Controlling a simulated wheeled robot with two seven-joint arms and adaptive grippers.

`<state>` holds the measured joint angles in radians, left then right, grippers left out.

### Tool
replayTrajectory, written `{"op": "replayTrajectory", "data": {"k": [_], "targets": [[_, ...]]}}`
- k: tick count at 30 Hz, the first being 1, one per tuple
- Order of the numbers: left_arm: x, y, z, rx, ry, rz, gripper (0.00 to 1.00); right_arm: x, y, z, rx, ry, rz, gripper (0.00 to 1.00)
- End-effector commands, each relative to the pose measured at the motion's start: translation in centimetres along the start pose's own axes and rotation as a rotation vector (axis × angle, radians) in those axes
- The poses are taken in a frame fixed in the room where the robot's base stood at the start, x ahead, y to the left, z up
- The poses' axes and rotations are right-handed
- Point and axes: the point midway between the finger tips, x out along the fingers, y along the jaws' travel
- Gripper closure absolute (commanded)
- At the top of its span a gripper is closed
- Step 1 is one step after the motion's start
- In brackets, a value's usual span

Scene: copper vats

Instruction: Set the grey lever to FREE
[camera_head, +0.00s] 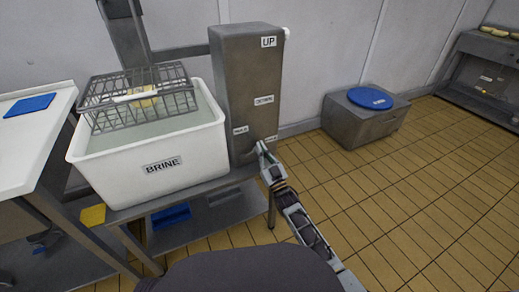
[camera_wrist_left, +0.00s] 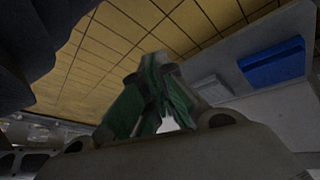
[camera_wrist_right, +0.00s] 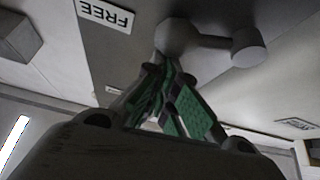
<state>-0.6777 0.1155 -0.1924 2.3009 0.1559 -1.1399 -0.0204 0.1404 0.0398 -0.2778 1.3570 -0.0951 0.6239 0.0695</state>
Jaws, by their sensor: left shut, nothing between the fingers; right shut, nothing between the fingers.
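The grey lever shows in the right wrist view as a round hub (camera_wrist_right: 176,38) with an arm running right to a cylindrical knob (camera_wrist_right: 248,47). The FREE label (camera_wrist_right: 104,14) is upside down there, left of the hub; the knob points away from it. My right gripper (camera_wrist_right: 162,64) is shut and empty, its tips close under the hub; I cannot tell if they touch. In the head view my right gripper (camera_head: 262,148) is at the lower front of the steel cabinet (camera_head: 250,75), and the lever is not distinguishable. My left gripper (camera_wrist_left: 158,62) is shut and empty, seen only in its wrist view.
A white BRINE tub (camera_head: 150,150) stands left of the cabinet, with a wire basket (camera_head: 138,100) over it holding a pale block. A white table (camera_head: 30,135) is at far left. A steel box with a blue lid (camera_head: 370,98) stands right. The tiled floor at right is clear.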

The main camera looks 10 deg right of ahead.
Motion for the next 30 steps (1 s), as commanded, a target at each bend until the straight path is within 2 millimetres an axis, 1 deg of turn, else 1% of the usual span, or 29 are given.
{"op": "replayTrajectory", "data": {"k": [20, 26, 30], "targets": [[-0.2, 0.1, 0.0, 0.001, -0.005, -0.001, 1.00, 0.1, 0.1, -0.2, 0.008, 0.001, 0.005, 1.00], [-1.4, 0.1, -0.1, 0.007, -0.029, -0.010, 1.00, 0.7, 0.3, -0.8, 0.008, 0.001, 0.005, 1.00], [-3.2, 0.0, -1.1, 0.022, -0.047, -0.027, 1.00, 1.2, 0.5, -1.5, 0.008, 0.001, 0.005, 1.00]]}}
